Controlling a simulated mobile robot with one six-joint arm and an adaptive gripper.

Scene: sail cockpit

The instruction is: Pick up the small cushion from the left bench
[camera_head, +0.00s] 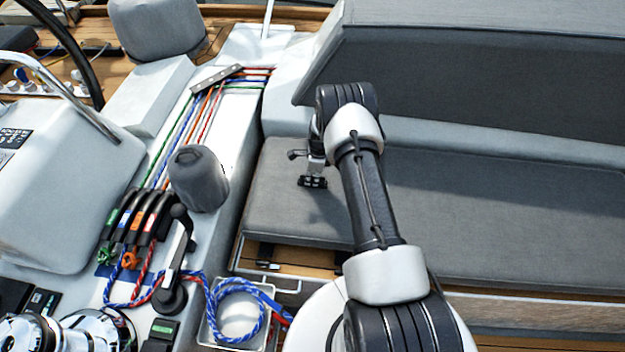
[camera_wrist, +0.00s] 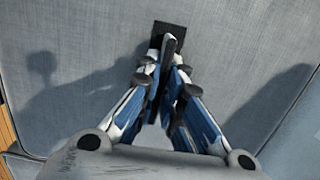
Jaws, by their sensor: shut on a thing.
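I cannot tell whether the block is part of the fingertips or a held thing. Grey woven fabric fills the view behind the fingers. Whether the tips touch the fabric is unclear.
A grey backrest (camera_head: 480,85) rises behind the bench. To the left is a white console with a covered winch (camera_head: 198,178), coloured ropes and a coiled blue rope (camera_head: 236,310). A wooden edge with a white-framed opening (camera_head: 270,262) runs below the seat. The cushion's right side is clear.

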